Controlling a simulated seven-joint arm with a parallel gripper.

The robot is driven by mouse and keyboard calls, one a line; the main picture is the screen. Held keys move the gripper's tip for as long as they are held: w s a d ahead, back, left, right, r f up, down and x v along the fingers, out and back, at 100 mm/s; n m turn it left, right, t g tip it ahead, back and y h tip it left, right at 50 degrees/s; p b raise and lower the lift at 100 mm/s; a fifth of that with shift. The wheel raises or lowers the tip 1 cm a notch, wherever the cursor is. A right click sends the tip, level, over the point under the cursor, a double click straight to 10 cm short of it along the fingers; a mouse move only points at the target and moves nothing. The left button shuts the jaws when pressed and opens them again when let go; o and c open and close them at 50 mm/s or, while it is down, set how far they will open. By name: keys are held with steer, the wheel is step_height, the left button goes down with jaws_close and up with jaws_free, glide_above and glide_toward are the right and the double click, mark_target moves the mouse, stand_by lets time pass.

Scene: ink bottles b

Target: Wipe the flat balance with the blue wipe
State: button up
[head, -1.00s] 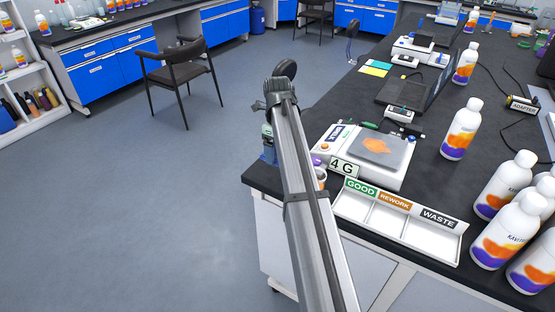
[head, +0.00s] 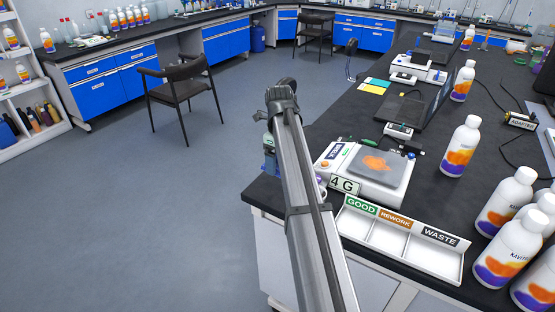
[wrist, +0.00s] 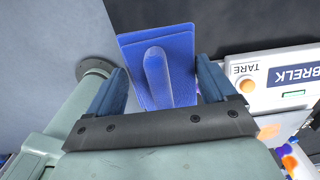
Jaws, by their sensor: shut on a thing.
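The blue wipe (wrist: 180,50) is a flat blue pad with a raised ridge, held between the two fingers of my gripper (wrist: 160,75) in the wrist view. It hangs over the dark bench edge, left of the balance and apart from it. The flat balance (head: 331,168) is white with a grey square pan (head: 398,168); an orange stain (head: 375,163) lies on the pan. The balance's front, with an orange TARE button, also shows at the right of the wrist view (wrist: 273,75).
Several white bottles stand at the right, one (head: 461,147) just behind the balance. A laptop (head: 420,108) is farther back. Open floor lies left.

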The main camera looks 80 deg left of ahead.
steer(key=w+r+m, duration=0.1)
steer(key=w, duration=0.7)
steer(key=w+r+m, duration=0.1)
steer(key=w, duration=0.8)
steer(key=w+r+m, duration=0.1)
steer(key=w, duration=0.7)
steer(key=shift+w+d+r, duration=0.3)
steer(key=shift+d+r, duration=0.05)
steer(key=shift+w+a+r+n, duration=0.3)
steer(key=shift+w+a+n, duration=0.15)
steer(key=shift+w, duration=0.25)
steer(key=shift+w+a+r+n, duration=0.25)
steer(key=shift+w+a+n, duration=0.05)
steer(key=shift+w+n, duration=0.3)
steer(key=shift+w+a+r+n, duration=0.3)
steer(key=shift+w+a+n, duration=0.15)
steer(key=shift+w, duration=0.3)
